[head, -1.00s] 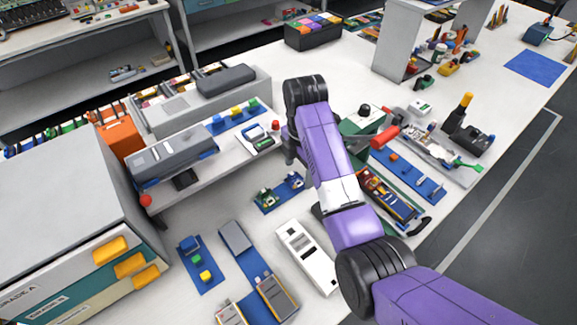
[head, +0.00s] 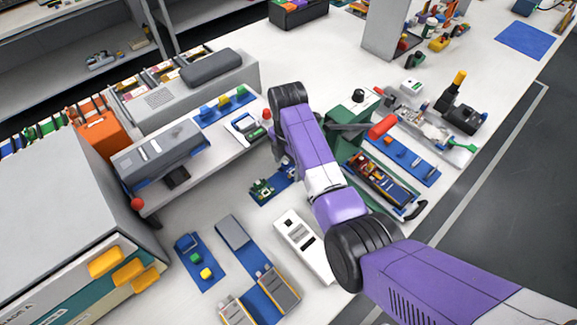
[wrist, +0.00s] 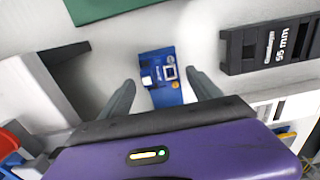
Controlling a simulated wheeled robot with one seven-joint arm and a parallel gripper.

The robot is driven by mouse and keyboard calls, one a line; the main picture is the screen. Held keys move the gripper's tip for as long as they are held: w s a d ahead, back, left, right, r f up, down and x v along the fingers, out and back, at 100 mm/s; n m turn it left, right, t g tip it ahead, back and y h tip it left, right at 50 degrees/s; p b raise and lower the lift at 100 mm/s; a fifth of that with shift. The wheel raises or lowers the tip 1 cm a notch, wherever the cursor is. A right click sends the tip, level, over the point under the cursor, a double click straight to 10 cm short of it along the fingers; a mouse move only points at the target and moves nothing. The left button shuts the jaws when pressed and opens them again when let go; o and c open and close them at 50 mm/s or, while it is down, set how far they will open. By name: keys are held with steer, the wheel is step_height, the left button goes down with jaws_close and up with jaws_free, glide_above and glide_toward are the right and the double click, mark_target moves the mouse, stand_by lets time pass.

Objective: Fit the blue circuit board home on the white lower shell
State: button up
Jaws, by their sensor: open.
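The blue circuit board (wrist: 161,92), with a white connector and a square chip, lies on the pale surface in the wrist view. My gripper (wrist: 161,79) is open, with one dark finger on each side of the board and a gap to each; whether the fingers are down at its height I cannot tell. In the head view my arm and wrist hide the fingertips. A long white casing with dark openings (head: 304,247) lies on the bench in front of my arm; I cannot tell for sure that it is the white lower shell.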

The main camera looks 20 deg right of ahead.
steer(key=shift+f, duration=0.2)
steer(key=c, duration=1.4)
steer(key=shift+o, duration=0.2)
steer(key=shift+r, duration=0.1)
